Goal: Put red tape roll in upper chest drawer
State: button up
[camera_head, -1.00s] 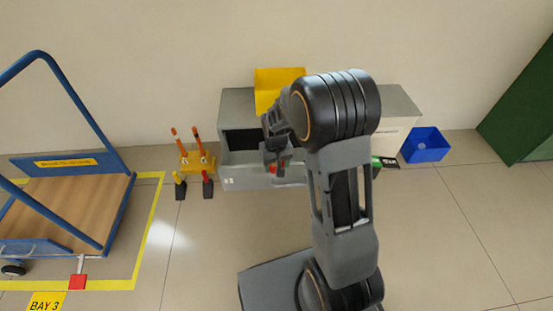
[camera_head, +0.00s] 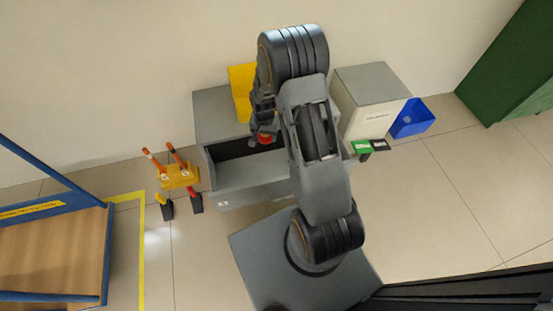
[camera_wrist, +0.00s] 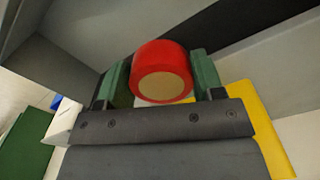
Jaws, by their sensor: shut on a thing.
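The red tape roll (camera_wrist: 163,72) is between the two green-padded fingers of my gripper (camera_wrist: 162,80) in the wrist view. The fingers are shut on it. In the head view the red roll (camera_head: 265,139) shows just below my gripper (camera_head: 264,128), over the opening of the grey chest's pulled-out upper drawer (camera_head: 222,178). The drawer stands open toward the front. Its inside is partly hidden by my arm. I cannot tell how high the roll is above the drawer floor.
A pale cabinet (camera_head: 372,95) and a blue bin (camera_head: 411,118) are at the right. An orange-yellow rack (camera_head: 178,175) stands left of the chest. A blue cart (camera_head: 50,240) is at lower left.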

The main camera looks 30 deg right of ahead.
jog(key=d+f+m+p, duration=0.2)
jog(key=d+f+m, duration=0.1)
jog(key=f+m, duration=0.15)
jog(key=m+b, duration=0.1)
jog(key=b, duration=0.3)
send_over(275, 165)
jog(key=f, duration=1.2)
jog(key=shift+s+f, duration=0.15)
jog(key=shift+s, duration=0.05)
jog(key=shift+f+b, duration=0.7)
jog(key=shift+f, duration=1.55)
jog(key=shift+f, duration=0.15)
jog(key=o, duration=0.9)
